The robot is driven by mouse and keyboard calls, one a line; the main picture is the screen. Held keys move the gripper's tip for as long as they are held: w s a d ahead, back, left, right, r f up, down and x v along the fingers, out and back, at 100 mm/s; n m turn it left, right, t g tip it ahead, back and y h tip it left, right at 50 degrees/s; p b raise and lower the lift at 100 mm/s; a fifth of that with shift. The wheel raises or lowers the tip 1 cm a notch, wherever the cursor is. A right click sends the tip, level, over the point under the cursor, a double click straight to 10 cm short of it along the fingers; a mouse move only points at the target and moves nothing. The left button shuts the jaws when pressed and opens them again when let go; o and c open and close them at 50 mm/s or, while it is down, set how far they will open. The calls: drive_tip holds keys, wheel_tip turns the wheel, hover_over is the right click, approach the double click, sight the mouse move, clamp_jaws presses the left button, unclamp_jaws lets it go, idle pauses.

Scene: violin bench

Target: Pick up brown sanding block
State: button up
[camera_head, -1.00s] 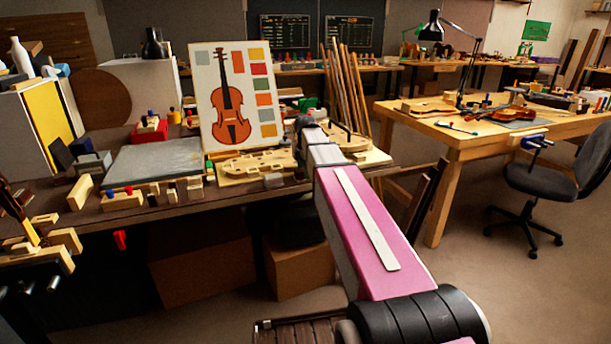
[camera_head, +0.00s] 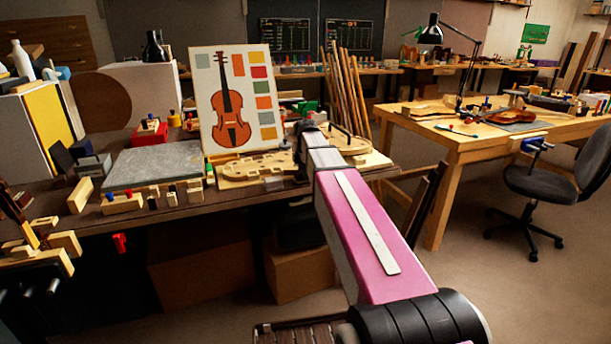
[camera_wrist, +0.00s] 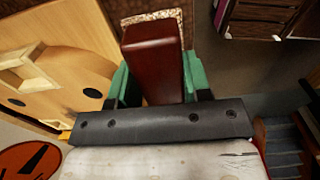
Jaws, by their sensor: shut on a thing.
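The brown sanding block (camera_wrist: 152,50) is a dark reddish-brown, smooth block in the wrist view. It sits between the two green fingers of my gripper (camera_wrist: 154,82), which are shut on its sides. The block's far end sticks out beyond the fingers, and its near end is hidden behind the dark gripper bar. In the head view my arm reaches to the right part of the dark bench (camera_head: 230,192); the block cannot be made out there.
Pale wooden violin forms (camera_head: 255,167) lie left of my arm's end. A violin colour chart (camera_head: 238,98) stands behind them. Wooden sticks (camera_head: 345,90) lean at the back right. A grey slab (camera_head: 150,166) lies on the left. Floor is open before the right-hand table (camera_head: 445,142).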

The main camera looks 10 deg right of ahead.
drive_tip(key=r, duration=0.4)
drive_tip(key=shift+s+a, duration=0.15)
drive_tip(key=shift+a, duration=0.1)
drive_tip(key=s+a+r, duration=0.5)
drive_tip(key=a+r, duration=0.1)
drive_tip(key=a, duration=0.3)
drive_tip(key=shift+s+a+r, duration=0.15)
drive_tip(key=shift+s+a, duration=0.1)
drive_tip(key=shift+s, duration=0.15)
